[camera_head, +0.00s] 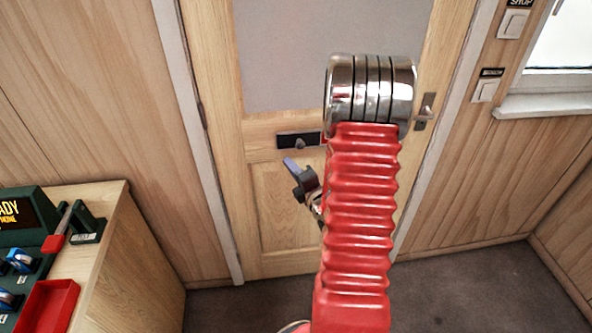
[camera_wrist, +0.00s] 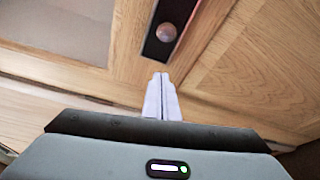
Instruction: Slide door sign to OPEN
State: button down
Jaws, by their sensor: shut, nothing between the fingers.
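The door sign (camera_head: 287,141) is a dark plate on the wooden door, below its grey pane. A round knob (camera_head: 300,143) sits on it, and its right end is hidden behind my arm. No lettering is readable. In the wrist view, the dark plate (camera_wrist: 153,47) and its knob (camera_wrist: 167,32) are at top centre. My gripper (camera_head: 289,163) is a little below the plate in the head view, its pale fingers pointing up and left. In the wrist view its fingertips (camera_wrist: 160,75) are together and empty, just below the plate's lower end and apart from the knob.
The wooden door (camera_head: 290,205) has a handle (camera_head: 424,110) on the right, beside my red arm. Wall switches (camera_head: 513,23) and a window sill (camera_head: 545,105) are further right. A bench (camera_head: 112,205) with a red tray (camera_head: 48,308) stands at left. Floor shows below the door.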

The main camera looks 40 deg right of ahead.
aim_at(287, 144)
jog(key=shift+w+d+r, duration=0.1)
jog(key=shift+w+d, duration=0.45)
jog(key=shift+d, duration=0.25)
jog(key=shift+w+d+r, duration=0.1)
jog(key=shift+w+d, duration=0.5)
jog(key=shift+d, duration=0.2)
jog(key=shift+w+d, duration=0.55)
jog(key=shift+d, duration=0.25)
